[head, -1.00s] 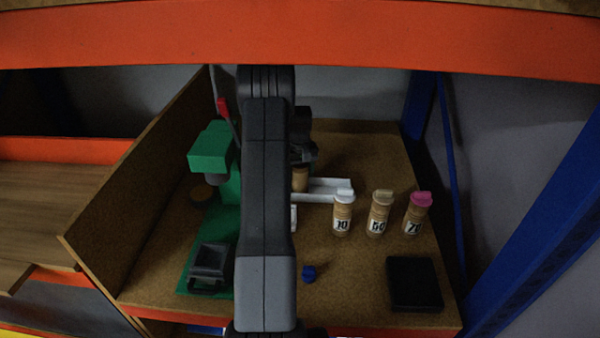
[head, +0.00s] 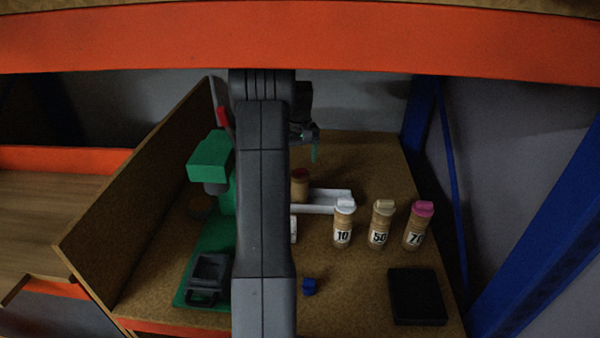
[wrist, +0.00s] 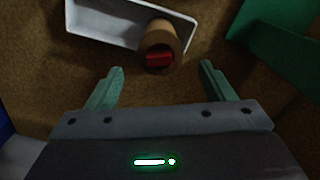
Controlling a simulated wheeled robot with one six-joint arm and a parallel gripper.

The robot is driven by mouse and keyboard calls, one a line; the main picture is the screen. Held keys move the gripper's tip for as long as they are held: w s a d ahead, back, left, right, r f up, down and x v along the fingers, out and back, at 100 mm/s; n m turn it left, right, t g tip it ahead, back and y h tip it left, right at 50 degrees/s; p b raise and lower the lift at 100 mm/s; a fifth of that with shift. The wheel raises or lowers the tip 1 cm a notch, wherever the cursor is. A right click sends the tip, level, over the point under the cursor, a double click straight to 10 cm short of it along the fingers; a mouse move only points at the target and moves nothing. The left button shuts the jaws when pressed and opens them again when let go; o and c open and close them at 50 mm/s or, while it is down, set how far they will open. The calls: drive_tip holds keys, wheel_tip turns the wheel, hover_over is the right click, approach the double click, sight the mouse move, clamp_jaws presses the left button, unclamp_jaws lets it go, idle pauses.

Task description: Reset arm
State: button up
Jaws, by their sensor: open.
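My gripper (wrist: 160,78) is open and empty in the wrist view, its two green fingers spread apart. In the head view my gripper (head: 314,150) is partly hidden behind my own arm, above the board. The same cylinder (head: 300,186) stands at the left end of a white tray in the head view. The white tray (head: 335,209) is partly hidden by my arm.
Three labelled bottles stand to the right: white-capped 10 (head: 343,222), tan-capped 50 (head: 381,223) and pink-capped 70 (head: 418,224). A black block (head: 417,296) and a small blue piece (head: 309,286) lie in front. A green machine (head: 211,157) stands left. An orange beam (head: 300,45) crosses above.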

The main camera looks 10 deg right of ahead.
sight(300, 169)
drive_tip(key=shift+r, duration=0.85)
drive_tip(key=shift+f, duration=0.1)
wheel_tip(300, 169, down, 12)
drive_tip(key=shift+r+p, duration=0.15)
drive_tip(key=shift+p, duration=0.9)
drive_tip(key=shift+r+b, duration=0.55)
drive_tip(key=shift+r, duration=1.2)
drive_tip(key=shift+f, duration=0.1)
